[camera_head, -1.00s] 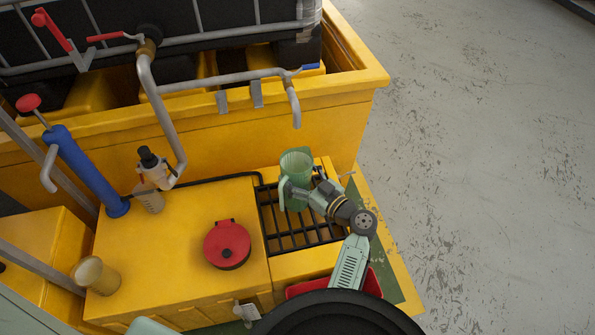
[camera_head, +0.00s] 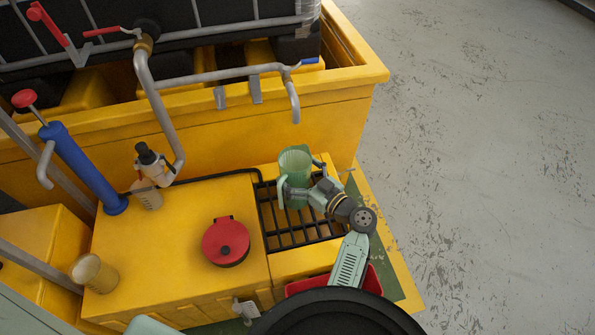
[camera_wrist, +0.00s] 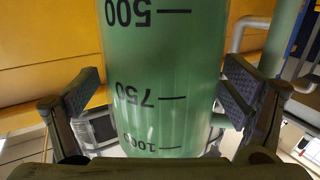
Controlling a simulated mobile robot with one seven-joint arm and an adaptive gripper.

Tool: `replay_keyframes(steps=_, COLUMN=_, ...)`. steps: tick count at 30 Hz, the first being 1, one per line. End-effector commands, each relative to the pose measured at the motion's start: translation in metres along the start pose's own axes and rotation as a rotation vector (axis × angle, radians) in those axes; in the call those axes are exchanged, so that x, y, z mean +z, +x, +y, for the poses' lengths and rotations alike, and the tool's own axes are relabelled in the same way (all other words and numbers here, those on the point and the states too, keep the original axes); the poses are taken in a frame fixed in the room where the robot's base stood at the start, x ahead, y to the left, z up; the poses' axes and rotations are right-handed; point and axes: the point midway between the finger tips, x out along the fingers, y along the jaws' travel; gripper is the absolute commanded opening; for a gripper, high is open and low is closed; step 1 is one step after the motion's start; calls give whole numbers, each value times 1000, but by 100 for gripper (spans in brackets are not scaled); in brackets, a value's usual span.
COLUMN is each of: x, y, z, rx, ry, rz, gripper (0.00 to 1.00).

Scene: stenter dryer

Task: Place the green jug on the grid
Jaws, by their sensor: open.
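The green jug (camera_head: 295,172) stands upright over the black grid (camera_head: 290,232), near its far end, under the curved grey spout. Its base seems to rest on the grid, though the contact is partly hidden. My gripper (camera_head: 314,184) is at the jug's right side. In the wrist view, the jug's green wall (camera_wrist: 160,75) with upside-down 500, 750 and 1000 marks fills the middle. The two pads of my gripper (camera_wrist: 165,90) stand on either side of the jug, open, with visible gaps to its wall.
A red-lidded opening (camera_head: 226,242) is left of the grid on the yellow cabinet (camera_head: 180,260). A beige cup (camera_head: 95,273), a small bottle (camera_head: 148,195) and a blue pump (camera_head: 85,170) stand farther left. A red bin (camera_head: 373,281) is in front. The grey floor is clear at right.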

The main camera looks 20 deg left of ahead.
Motion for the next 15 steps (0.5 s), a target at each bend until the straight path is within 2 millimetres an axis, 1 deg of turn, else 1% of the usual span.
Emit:
replay_keyframes(steps=4, x=-4, y=0, z=0, rx=-1, ry=1, rz=0, gripper=93)
replay_keyframes(steps=7, x=-12, y=0, z=0, rx=-1, ry=2, rz=0, gripper=93)
replay_keyframes(steps=8, x=-4, y=-8, z=0, rx=2, ry=1, rz=0, gripper=93)
replay_keyframes(steps=9, x=-2, y=-16, z=1, rx=5, ry=1, rz=1, gripper=93)
replay_keyframes(steps=15, x=-2, y=-63, z=1, rx=4, ry=-1, rz=1, gripper=93)
